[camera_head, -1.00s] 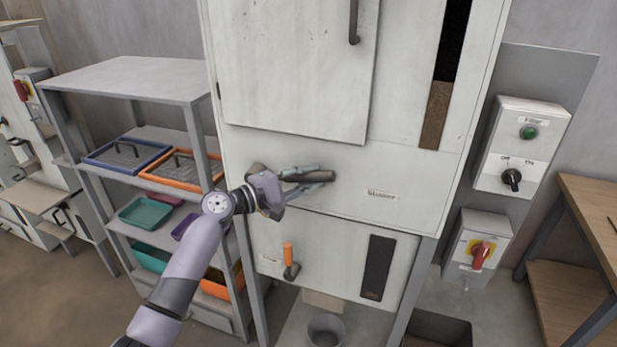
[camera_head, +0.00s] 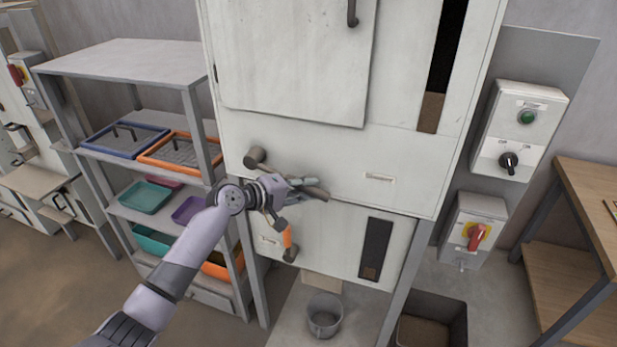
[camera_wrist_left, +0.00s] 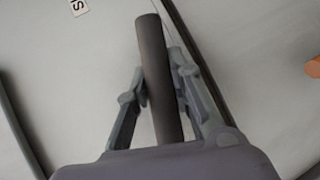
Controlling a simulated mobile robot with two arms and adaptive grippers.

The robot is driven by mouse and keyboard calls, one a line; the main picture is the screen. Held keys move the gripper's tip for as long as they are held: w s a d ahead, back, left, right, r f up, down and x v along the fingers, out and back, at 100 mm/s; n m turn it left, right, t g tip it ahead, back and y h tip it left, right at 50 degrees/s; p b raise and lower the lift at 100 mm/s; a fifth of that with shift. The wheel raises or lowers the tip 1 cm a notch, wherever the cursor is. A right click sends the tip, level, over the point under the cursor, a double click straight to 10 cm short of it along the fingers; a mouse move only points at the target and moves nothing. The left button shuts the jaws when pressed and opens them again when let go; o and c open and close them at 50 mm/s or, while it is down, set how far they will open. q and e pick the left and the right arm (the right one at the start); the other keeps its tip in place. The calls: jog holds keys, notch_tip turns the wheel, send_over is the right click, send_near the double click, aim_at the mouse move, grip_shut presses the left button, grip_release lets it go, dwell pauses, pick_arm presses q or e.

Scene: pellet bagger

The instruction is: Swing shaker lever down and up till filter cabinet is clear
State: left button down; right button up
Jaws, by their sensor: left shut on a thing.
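The filter cabinet (camera_head: 300,145) is a tall white box in the middle of the head view. Its tall window (camera_head: 441,70) is dark above, with a short brown fill (camera_head: 431,113) at its foot. The dark shaker lever (camera_head: 255,157) is on the cabinet front, its round hub at left and its bar sloping down to the right. My left gripper (camera_head: 309,189) is shut on the bar near its free end. In the left wrist view the lever bar (camera_wrist_left: 155,70) runs between the fingers. My right gripper is not in view.
Below are an orange-gripped handle (camera_head: 288,240) and a dark lower window (camera_head: 375,248) with a little brown at its base. A grey bucket (camera_head: 324,316) stands beneath. Shelves with trays (camera_head: 120,62) are at left, switch boxes (camera_head: 517,130) and a wooden bench (camera_head: 590,200) at right.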

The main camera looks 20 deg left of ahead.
pick_arm(q)
jog(key=shift+a+f+m+y, duration=0.25)
jog(key=shift+f+m+y, duration=0.15)
jog(key=shift+f, duration=0.5)
jog(key=c, duration=1.4)
grip_release()
jog(key=shift+a+r, duration=0.1)
jog(key=v, duration=1.2)
jog(key=shift+w+r, duration=0.1)
